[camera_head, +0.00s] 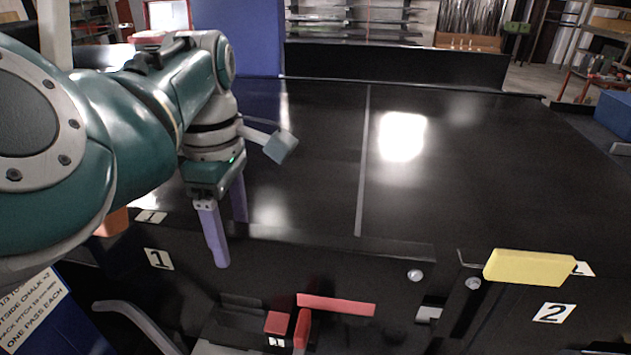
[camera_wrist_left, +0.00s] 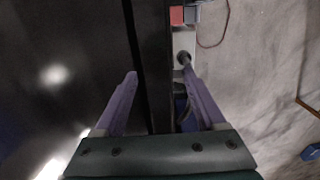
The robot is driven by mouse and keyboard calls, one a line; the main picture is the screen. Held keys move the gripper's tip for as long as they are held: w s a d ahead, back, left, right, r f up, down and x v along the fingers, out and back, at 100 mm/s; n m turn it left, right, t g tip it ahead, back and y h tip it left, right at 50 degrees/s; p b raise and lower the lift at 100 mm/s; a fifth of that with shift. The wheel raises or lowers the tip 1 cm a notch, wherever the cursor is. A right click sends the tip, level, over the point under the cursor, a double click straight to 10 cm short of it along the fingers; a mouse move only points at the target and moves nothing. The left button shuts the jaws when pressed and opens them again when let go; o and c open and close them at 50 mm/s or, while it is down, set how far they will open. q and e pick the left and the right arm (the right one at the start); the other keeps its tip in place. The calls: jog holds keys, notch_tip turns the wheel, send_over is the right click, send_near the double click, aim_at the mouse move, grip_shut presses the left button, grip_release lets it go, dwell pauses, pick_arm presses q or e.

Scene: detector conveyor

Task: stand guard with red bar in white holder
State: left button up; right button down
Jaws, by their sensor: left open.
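A red bar (camera_head: 335,305) lies roughly level at the front of the black conveyor, low in the head view. A shorter red piece (camera_head: 302,328) stands just below it, with a red block (camera_head: 277,322) to its left. My left gripper (camera_head: 231,243) is open and empty, pointing down above the conveyor's front edge, left of the red bar. In the left wrist view its purple fingers (camera_wrist_left: 159,72) are spread with nothing between them. A pale box-like part (camera_wrist_left: 183,42) with a dark round spot shows there beside a red patch (camera_wrist_left: 177,15); I cannot tell whether it is the white holder.
The dark conveyor top (camera_head: 310,190) is clear. A blue panel (camera_head: 245,45) stands behind my left arm.

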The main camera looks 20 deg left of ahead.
pick_arm(q)
jog(key=shift+f, duration=0.15)
grip_shut()
dwell(0.7)
dwell(0.8)
